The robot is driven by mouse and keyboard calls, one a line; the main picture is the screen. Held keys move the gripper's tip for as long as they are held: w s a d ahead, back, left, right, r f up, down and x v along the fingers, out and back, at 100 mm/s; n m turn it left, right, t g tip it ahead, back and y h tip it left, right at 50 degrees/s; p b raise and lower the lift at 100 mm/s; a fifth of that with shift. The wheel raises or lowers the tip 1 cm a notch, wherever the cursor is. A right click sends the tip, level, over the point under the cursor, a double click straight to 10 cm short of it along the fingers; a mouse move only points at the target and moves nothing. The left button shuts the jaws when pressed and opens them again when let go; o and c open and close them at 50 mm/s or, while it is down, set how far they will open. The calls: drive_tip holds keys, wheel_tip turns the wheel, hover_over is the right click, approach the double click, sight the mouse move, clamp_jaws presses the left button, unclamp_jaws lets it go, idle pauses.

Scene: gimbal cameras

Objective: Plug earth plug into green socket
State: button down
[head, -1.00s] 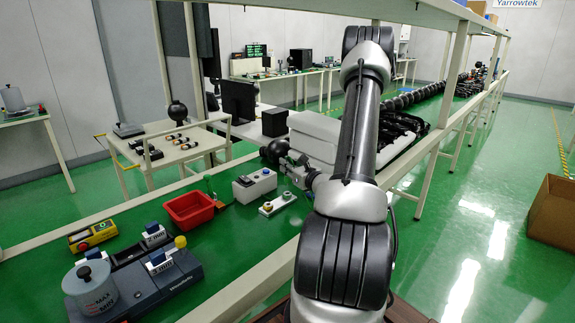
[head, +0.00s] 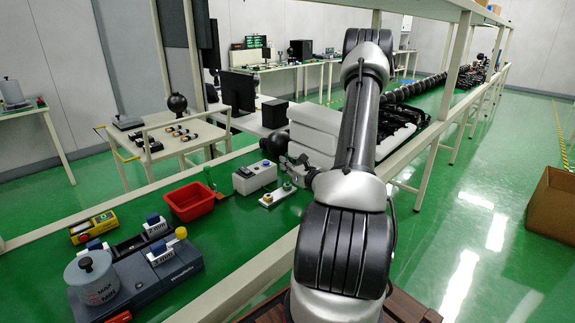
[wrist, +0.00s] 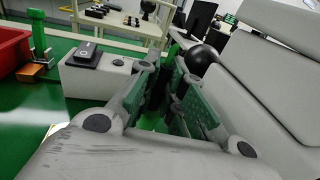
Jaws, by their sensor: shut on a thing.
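My gripper (head: 296,168) is beside the right end of a white box, above the green bench. In the wrist view my gripper (wrist: 172,100) has its two green-padded fingers close together around something dark and narrow. I take this to be the earth plug, but the fingers hide most of it. A small white plate (head: 277,197) with a yellow round part and a greenish round part lies in front of the box. I cannot tell for sure which part is the green socket. No insertion is visible.
The white box (head: 250,182) with a black switch and a red tray (head: 190,204) are left of my gripper. A green upright part on a brown block (wrist: 38,72) stands by the tray. A pale padded block (head: 315,130) is close behind.

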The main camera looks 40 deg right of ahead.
drive_tip(key=shift+f, duration=1.2)
idle(0.6)
drive_tip(key=c, duration=1.5)
unclamp_jaws()
drive_tip(key=shift+o, duration=0.2)
drive_tip(key=s, duration=1.2)
drive_tip(key=shift+a+r, duration=0.3)
drive_tip(key=shift+a, duration=0.05)
